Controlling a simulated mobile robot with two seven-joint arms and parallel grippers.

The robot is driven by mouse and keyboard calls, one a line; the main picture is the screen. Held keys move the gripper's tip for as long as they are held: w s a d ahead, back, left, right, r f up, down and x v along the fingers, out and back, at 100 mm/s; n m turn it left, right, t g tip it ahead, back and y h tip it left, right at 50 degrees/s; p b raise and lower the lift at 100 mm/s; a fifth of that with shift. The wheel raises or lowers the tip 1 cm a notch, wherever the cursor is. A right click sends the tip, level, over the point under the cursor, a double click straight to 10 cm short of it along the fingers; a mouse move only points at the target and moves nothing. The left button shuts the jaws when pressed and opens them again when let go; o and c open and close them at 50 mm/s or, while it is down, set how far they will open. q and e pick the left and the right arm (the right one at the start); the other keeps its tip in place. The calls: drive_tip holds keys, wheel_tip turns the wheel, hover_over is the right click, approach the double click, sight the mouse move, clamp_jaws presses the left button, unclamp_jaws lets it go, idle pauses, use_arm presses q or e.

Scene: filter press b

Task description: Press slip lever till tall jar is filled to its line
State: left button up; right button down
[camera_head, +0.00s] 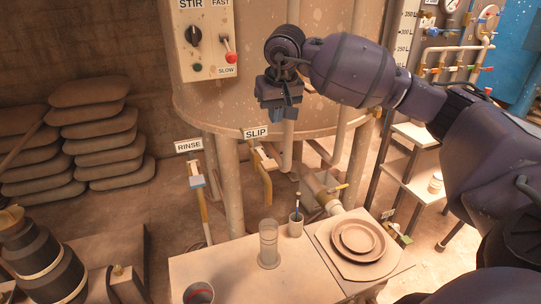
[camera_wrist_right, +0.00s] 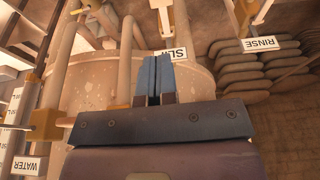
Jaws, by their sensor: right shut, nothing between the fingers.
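The slip lever (camera_head: 265,158) sits on a valve under the SLIP sign (camera_head: 256,133), with a tan spout below it. The tall jar (camera_head: 268,243) is a clear cylinder standing upright on the bench below the spout; its line and fill level are too small to tell. My right gripper (camera_head: 286,113) is shut and empty, pointing down, above and to the right of the lever and apart from it. In the right wrist view its blue fingers (camera_wrist_right: 153,76) are together and partly cover the SLIP sign (camera_wrist_right: 180,57). My left gripper does not show.
The bench (camera_head: 215,262) also carries a cup with a brush (camera_head: 296,224), a dark-rimmed cup (camera_head: 199,293) and stacked brown plates (camera_head: 358,240). The RINSE valve (camera_head: 196,178) is left of SLIP. The tank (camera_head: 240,105) and its legs stand behind. Sacks (camera_head: 100,130) are piled at left.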

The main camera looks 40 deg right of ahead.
sight(270, 163)
idle(0.3)
drive_tip(key=x, duration=0.8)
drive_tip(key=p+x, duration=0.1)
drive_tip(key=x, duration=0.4)
drive_tip(key=shift+s+a, duration=0.15)
drive_tip(key=shift+s, duration=0.25)
drive_tip(key=shift+f, duration=0.6)
